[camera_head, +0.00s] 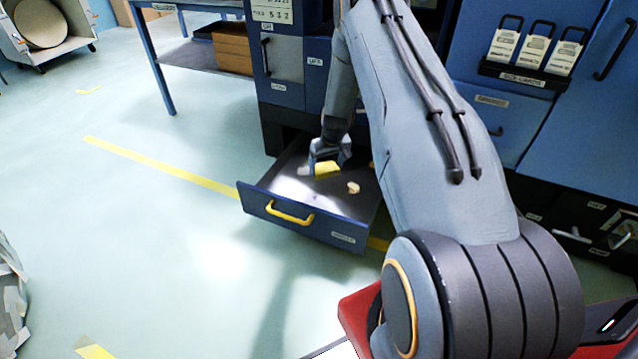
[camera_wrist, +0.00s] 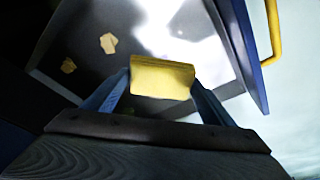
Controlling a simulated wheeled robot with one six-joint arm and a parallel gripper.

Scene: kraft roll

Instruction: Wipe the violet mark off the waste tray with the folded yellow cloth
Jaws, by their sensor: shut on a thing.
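The folded yellow cloth (camera_head: 327,169) is between the fingers of my gripper (camera_head: 322,164), low inside the pulled-out waste tray (camera_head: 283,211). In the wrist view the cloth (camera_wrist: 162,80) fills the gap between the two blue fingertips, and the gripper is shut on it. The tray (camera_wrist: 103,18) has a grey floor with bright glare and a blue front with a yellow handle. I cannot tell whether the cloth touches the floor.
A crumpled tan scrap (camera_head: 353,188) lies on the tray floor right of the cloth. The wrist view shows this or a like scrap (camera_wrist: 109,43) and another (camera_wrist: 68,65). Blue cabinets (camera_head: 285,65) stand behind. The floor left of the tray is clear.

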